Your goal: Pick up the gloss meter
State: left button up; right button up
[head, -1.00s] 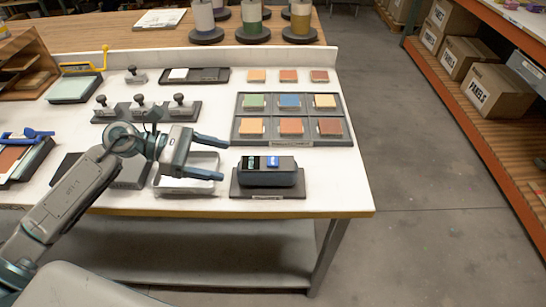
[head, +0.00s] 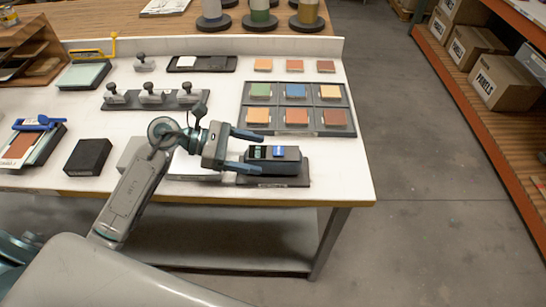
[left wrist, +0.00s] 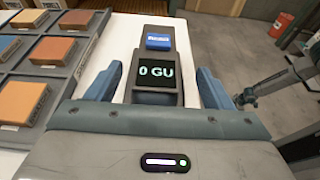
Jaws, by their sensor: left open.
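The gloss meter (head: 272,160) is a dark block with a blue label and a small display, on a dark base plate (head: 300,181) at the table's front right. In the left wrist view the gloss meter (left wrist: 153,62) lies ahead, its screen reading "0 GU". My left gripper (head: 260,151) is open, its fingers reaching the meter's left end. In the left wrist view my left gripper (left wrist: 158,80) has one finger on either side of the meter's near part, with gaps visible. Part of my right arm (left wrist: 265,88) shows at the right there; its jaws are unclear.
A tray of coloured tiles (head: 295,105) lies just behind the meter. A rack with several dark knobs (head: 153,100) and a black box (head: 88,157) are to the left. The table's front edge (head: 330,200) is close; open floor lies right.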

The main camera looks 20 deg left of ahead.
aim_at(260, 152)
pick_arm(q)
jog(key=x, duration=0.1)
jog(key=p+x, duration=0.1)
jog(key=x, duration=0.1)
jog(key=shift+w+r, duration=0.2)
jog(key=shift+r, duration=0.1)
jog(key=shift+w+d+f+p, duration=0.1)
jog(key=shift+d+f+p, duration=0.15)
jog(key=shift+d+p, duration=0.15)
pick_arm(e)
jog(key=shift+s+d+r, duration=0.2)
jog(key=shift+s+r, duration=0.5)
jog(key=shift+r, duration=0.25)
pick_arm(q)
jog(key=c, duration=1.4)
pick_arm(e)
jog(key=shift+a, duration=0.35)
